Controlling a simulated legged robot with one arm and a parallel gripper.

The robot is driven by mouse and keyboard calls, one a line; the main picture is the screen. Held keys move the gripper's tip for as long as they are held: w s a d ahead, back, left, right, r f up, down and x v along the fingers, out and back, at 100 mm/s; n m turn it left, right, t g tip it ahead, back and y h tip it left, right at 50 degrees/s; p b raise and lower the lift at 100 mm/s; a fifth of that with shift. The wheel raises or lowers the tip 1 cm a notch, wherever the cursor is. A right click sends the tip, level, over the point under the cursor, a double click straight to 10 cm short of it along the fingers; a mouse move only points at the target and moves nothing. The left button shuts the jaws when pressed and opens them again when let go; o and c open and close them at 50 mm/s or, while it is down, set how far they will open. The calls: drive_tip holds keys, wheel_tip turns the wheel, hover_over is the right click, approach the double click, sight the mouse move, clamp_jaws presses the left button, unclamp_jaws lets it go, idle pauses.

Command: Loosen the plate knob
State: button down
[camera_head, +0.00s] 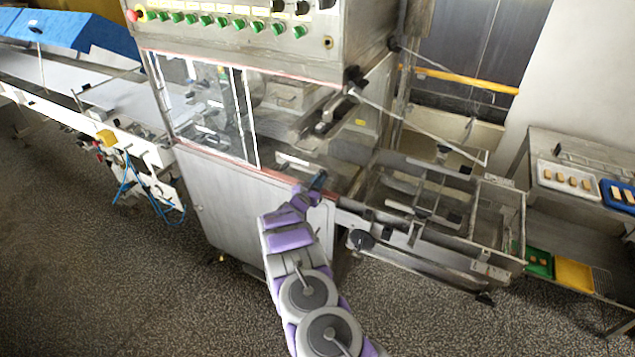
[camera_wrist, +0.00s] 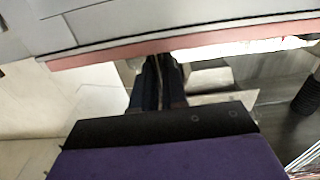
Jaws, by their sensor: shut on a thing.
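My gripper (camera_head: 319,180) is at the lower right corner of the enrober's clear-windowed housing (camera_head: 225,200), near the start of the mesh frame. In the wrist view its dark fingers (camera_wrist: 158,72) are close together, with a thin light strip between them. They reach in under a pink-red edge (camera_wrist: 190,42). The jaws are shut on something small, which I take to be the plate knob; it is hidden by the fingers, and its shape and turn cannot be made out.
The mesh frame (camera_head: 497,238) juts out to the right, with a black round knob (camera_head: 360,240) on its near side. A side table (camera_head: 545,150) at the right holds a white tray (camera_head: 541,174) and a blue tray (camera_head: 606,190). The speckled floor in front is clear.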

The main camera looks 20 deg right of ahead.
drive_tip(key=c, duration=1.2)
unclamp_jaws()
drive_tip(key=shift+o, duration=0.2)
drive_tip(key=shift+a, duration=0.1)
drive_tip(key=v, duration=1.7)
drive_tip(key=shift+a, duration=0.2)
drive_tip(key=shift+f, duration=0.1)
